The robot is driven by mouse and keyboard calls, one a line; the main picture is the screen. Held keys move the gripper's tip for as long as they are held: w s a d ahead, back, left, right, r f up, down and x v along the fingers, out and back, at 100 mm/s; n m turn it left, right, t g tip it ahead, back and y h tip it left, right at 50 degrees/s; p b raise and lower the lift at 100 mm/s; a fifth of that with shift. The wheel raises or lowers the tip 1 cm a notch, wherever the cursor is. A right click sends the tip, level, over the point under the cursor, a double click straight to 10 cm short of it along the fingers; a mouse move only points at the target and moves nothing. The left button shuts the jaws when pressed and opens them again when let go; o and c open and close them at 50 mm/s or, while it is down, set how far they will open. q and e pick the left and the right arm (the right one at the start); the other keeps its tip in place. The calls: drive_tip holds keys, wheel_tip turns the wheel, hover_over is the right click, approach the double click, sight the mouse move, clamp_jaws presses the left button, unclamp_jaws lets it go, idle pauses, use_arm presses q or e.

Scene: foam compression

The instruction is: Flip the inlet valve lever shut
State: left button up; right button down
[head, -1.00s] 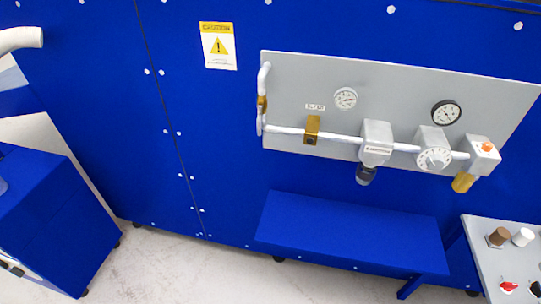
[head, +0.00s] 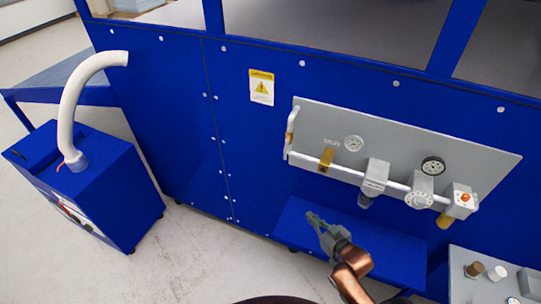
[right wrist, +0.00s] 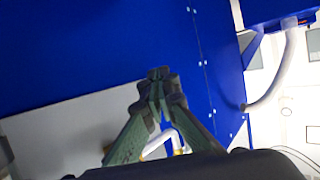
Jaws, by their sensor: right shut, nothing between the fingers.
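The brass-coloured valve lever (head: 326,159) hangs down on the white pipe (head: 345,174) at the left part of the grey panel (head: 400,140). A small label sits above it. My right gripper (head: 312,216) is shut and empty, in front of the blue shelf and below and left of the lever, apart from it. In the right wrist view the shut green-grey fingers (right wrist: 158,78) point at the blue wall, with the grey panel (right wrist: 70,130) at lower left. A white pipe (right wrist: 162,142) shows partly behind the fingers. My left gripper is not in view.
A control box (head: 490,260) stands at lower right. A blue cart (head: 110,190) with a white hose (head: 68,110) stands left.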

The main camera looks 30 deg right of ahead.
sight(285, 154)
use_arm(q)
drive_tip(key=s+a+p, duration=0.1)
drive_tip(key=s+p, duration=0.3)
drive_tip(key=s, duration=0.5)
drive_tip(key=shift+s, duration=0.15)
use_arm(e)
wheel_tip(285, 154, up, 17)
drive_tip(key=w+t+y, duration=0.1)
drive_tip(key=w+t, duration=0.1)
drive_tip(key=t, duration=0.1)
drive_tip(key=shift+d+n+t+y, duration=0.15)
drive_tip(key=shift+n+t+y, duration=0.25)
drive_tip(key=shift+w, duration=0.15)
use_arm(q)
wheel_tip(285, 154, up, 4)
drive_tip(key=p, duration=0.3)
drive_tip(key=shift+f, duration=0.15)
use_arm(e)
drive_tip(key=w+a, duration=0.1)
drive_tip(key=w, duration=1.2)
drive_tip(key=shift+w+a, duration=0.3)
drive_tip(key=shift+w, duration=0.1)
